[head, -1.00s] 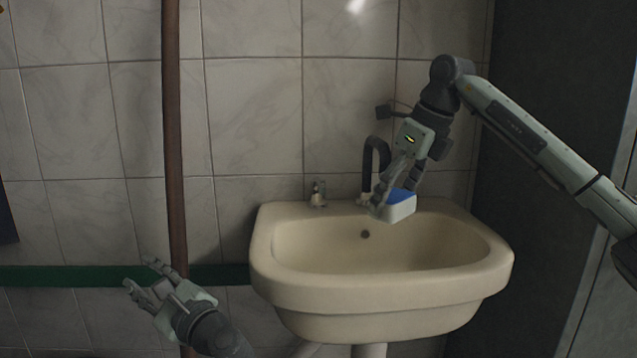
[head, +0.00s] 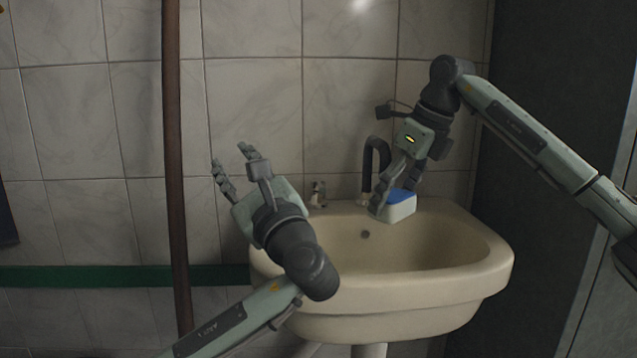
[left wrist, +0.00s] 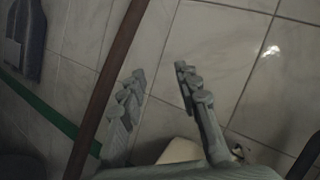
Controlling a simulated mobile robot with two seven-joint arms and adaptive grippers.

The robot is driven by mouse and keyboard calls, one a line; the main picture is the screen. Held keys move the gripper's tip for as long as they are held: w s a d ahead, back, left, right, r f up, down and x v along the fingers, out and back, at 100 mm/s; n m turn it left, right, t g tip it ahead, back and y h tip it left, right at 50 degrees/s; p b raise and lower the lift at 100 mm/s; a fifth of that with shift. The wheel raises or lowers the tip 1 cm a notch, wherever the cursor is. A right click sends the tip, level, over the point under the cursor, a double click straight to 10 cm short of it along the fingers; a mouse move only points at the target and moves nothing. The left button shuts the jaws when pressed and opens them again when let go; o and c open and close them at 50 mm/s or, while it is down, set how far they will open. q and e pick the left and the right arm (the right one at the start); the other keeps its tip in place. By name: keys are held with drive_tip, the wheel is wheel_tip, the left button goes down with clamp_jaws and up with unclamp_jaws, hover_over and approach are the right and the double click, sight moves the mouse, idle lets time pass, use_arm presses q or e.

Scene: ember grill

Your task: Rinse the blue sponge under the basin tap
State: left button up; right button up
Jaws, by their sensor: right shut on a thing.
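The blue and white sponge (head: 401,206) is in my right gripper (head: 388,205), which is shut on it above the back of the cream basin (head: 470,285). The sponge is close to the dark curved tap (head: 376,152), at its right. I see no water running. My left gripper (head: 231,163) is open and empty, pointing up in front of the wall at the basin's left edge. Its spread fingers also show in the left wrist view (left wrist: 158,90). A small metal tap fitting (head: 318,192) stands on the basin's back rim, partly beside my left gripper.
A brown vertical pipe (head: 174,130) runs up the tiled wall left of my left gripper. A dark panel (head: 540,75) stands at the right, behind my right arm. The basin's bowl is empty around its drain hole (head: 365,234).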

use_arm(q)
drive_tip(key=d+f+m+t+h, duration=0.1)
drive_tip(key=d+m+h, duration=0.45)
drive_tip(key=d, duration=0.35)
drive_tip(key=m+g+h, duration=0.2)
drive_tip(key=m+h, duration=0.2)
drive_tip(key=h, duration=0.1)
approach(318, 182)
drive_tip(key=shift+s+d+f+y, duration=0.15)
drive_tip(key=shift+s+f+y, duration=0.1)
drive_tip(key=shift+s, duration=0.2)
drive_tip(key=w, duration=1.1)
drive_tip(key=shift+w+a, duration=0.3)
drive_tip(key=shift+w, duration=0.1)
drive_tip(key=shift+c, duration=0.6)
clamp_jaws()
drive_tip(key=shift+f, duration=0.1)
